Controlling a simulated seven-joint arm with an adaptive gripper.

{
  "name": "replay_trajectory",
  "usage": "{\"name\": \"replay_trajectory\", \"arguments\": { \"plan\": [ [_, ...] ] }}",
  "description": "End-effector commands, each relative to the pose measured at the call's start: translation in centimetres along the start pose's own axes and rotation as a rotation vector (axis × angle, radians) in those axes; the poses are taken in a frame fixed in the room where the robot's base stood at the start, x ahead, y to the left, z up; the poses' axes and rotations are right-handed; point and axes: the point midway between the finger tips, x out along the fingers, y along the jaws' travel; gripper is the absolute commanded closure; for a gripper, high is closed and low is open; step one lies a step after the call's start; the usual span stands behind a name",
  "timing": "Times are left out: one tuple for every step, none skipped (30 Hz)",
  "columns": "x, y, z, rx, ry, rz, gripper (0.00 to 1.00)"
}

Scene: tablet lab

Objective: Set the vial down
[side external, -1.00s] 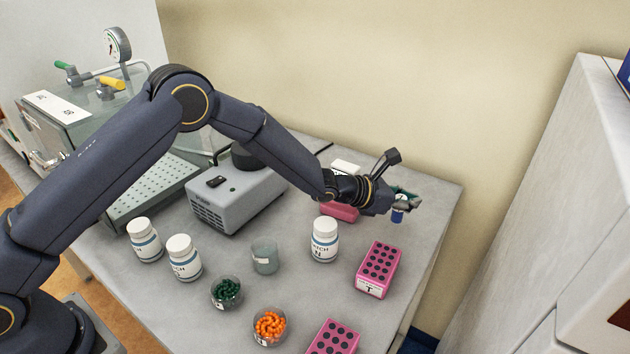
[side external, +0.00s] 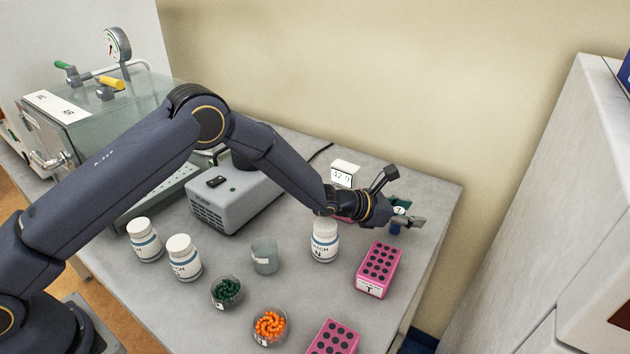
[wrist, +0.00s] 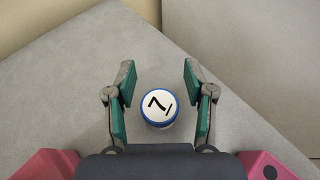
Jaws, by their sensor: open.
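My gripper (wrist: 159,82) is open, with one green-padded finger on each side of the vial and a gap on both sides. In the side external view my gripper (side external: 403,217) is low around the vial's upper part. The vial appears to stand on the grey table.
A pink rack (side external: 379,268) and a white bottle (side external: 324,240) stand near my gripper. Another pink rack (side external: 333,340) is at the front. A small white timer (side external: 345,173) stands behind my wrist. The table's right edge (side external: 440,235) is close to the vial.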

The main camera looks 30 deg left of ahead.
Motion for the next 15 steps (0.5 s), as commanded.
{"name": "replay_trajectory", "arguments": {
  "plan": [
    [0.0, 0.0, 0.0, 0.000, 0.000, 0.000, 0.46],
    [0.0, 0.0, 0.0, 0.000, 0.000, 0.000, 0.46],
    [0.0, 0.0, 0.0, 0.000, 0.000, 0.000, 0.46],
    [0.0, 0.0, 0.0, 0.000, 0.000, 0.000, 0.46],
    [0.0, 0.0, 0.0, 0.000, 0.000, 0.000, 0.46],
    [0.0, 0.0, 0.0, 0.000, 0.000, 0.000, 0.46],
    [0.0, 0.0, 0.1, 0.000, -0.001, 0.000, 0.46],
    [-0.1, 0.0, 0.2, 0.000, -0.001, 0.000, 0.46],
    [-0.3, 0.0, 0.4, 0.000, -0.001, 0.000, 0.46],
    [-0.5, 0.0, 0.3, 0.000, 0.000, 0.000, 0.46],
    [-0.9, 0.0, 0.3, 0.000, 0.000, 0.000, 0.46],
    [-1.4, 0.0, 0.3, 0.000, 0.000, 0.000, 0.46],
    [-1.9, 0.0, 0.4, 0.000, 0.000, 0.000, 0.46],
    [-2.5, 0.0, 0.3, 0.000, 0.001, 0.001, 0.46],
    [-3.3, 0.0, 0.4, 0.000, 0.000, 0.001, 0.46]
  ]
}}
